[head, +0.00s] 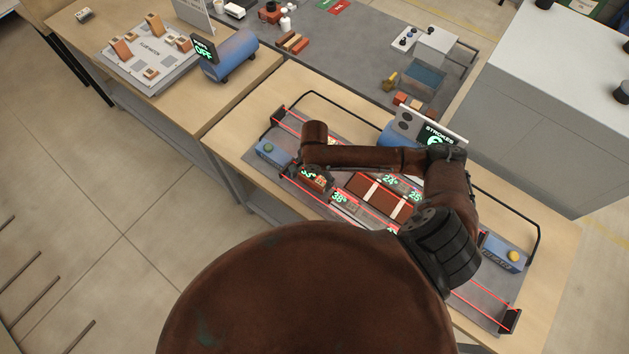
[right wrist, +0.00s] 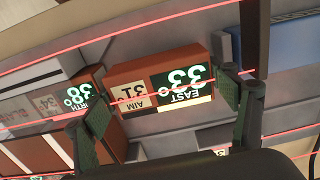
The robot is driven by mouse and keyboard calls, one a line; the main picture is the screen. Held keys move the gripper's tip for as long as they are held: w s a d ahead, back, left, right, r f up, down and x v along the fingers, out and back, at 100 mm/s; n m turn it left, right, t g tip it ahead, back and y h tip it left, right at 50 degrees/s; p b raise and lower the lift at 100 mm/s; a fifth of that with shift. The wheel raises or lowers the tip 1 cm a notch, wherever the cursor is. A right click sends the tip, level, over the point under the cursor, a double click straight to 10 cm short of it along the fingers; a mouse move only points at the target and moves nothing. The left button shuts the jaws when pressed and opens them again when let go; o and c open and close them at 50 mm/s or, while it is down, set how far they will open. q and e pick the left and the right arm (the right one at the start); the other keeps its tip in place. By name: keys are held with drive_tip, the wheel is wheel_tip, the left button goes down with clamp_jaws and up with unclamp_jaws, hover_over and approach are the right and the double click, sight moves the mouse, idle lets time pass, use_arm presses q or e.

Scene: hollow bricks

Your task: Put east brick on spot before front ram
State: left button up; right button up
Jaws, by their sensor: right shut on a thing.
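The east brick (right wrist: 160,72) is reddish brown and has green figures reading 33°, a plate with EAST and a pale AIM 31 plate. My right gripper (right wrist: 165,98) is shut on it, one finger at each end. In the head view this gripper (head: 312,172) and the brick (head: 314,183) are over the left part of the press bed, near a blue ram block (head: 274,152). Another blue ram block (head: 503,252) is at the bed's right end; their labels are too small to tell which is front. My left gripper is not in view.
A brick reading 38° (right wrist: 78,98) lies close beside the held one. Larger brown bricks (head: 380,194) lie in the bed's middle, partly behind my arm. Red beams run along the bed, and a black rail (head: 350,108) borders it. A STROKES display (head: 437,135) stands behind.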

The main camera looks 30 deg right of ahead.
sight(315, 181)
drive_tip(key=shift+f, duration=1.45)
drive_tip(key=o, duration=1.3)
drive_tip(key=shift+f, duration=0.1)
drive_tip(key=shift+o, duration=0.2)
wheel_tip(315, 181, up, 12)
drive_tip(key=shift+r, duration=0.1)
